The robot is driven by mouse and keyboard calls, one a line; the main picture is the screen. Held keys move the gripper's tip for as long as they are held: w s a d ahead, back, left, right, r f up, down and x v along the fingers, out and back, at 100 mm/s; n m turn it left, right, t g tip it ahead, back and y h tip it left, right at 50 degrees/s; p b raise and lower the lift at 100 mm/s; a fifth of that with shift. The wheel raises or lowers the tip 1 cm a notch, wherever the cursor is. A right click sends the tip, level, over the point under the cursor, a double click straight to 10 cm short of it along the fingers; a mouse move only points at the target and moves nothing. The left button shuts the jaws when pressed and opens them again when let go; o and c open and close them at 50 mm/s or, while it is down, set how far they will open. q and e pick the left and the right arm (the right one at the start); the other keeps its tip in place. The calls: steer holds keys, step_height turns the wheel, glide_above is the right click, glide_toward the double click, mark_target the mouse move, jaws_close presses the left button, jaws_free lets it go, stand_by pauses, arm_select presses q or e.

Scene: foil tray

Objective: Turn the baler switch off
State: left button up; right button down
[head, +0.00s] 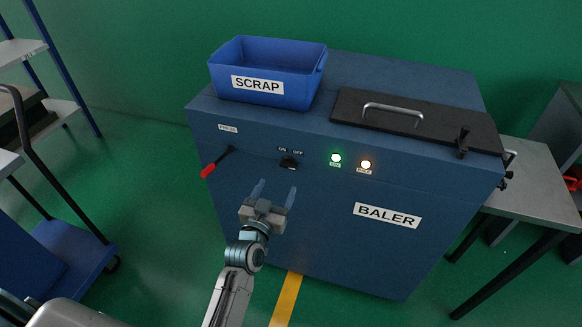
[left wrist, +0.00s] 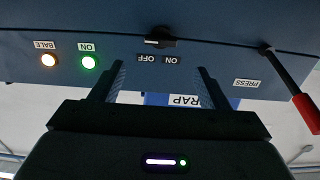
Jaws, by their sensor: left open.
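The baler (head: 300,190) is a blue cabinet with a white BALER label. Its black rotary switch (head: 289,163) is on the front face, below the ON and OFF labels. The switch also shows in the left wrist view (left wrist: 160,42), upside down, with a pale mark toward the OFF side; I cannot tell its exact setting. The green ON lamp (head: 335,158) and amber BALE lamp (head: 365,164) are lit. My left gripper (head: 274,191) is open and empty, apart from the switch and below it in the head view. My right gripper is out of view.
A red-handled PRESS lever (head: 217,162) sticks out left of the switch. A blue SCRAP bin (head: 305,88) and a dark lid with a handle (head: 420,116) are on top. A grey table (head: 535,180) stands at right, a blue cart (head: 75,250) at left.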

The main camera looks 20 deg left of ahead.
mark_target(287, 166)
arm_select(q)
steer(key=w+p, duration=0.2)
steer(key=w, duration=0.7)
steer(key=shift+w+d, duration=0.15)
steer(key=shift+w, duration=0.05)
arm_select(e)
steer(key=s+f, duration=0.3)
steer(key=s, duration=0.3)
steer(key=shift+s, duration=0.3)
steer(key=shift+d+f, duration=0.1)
arm_select(q)
steer(key=c, duration=1)
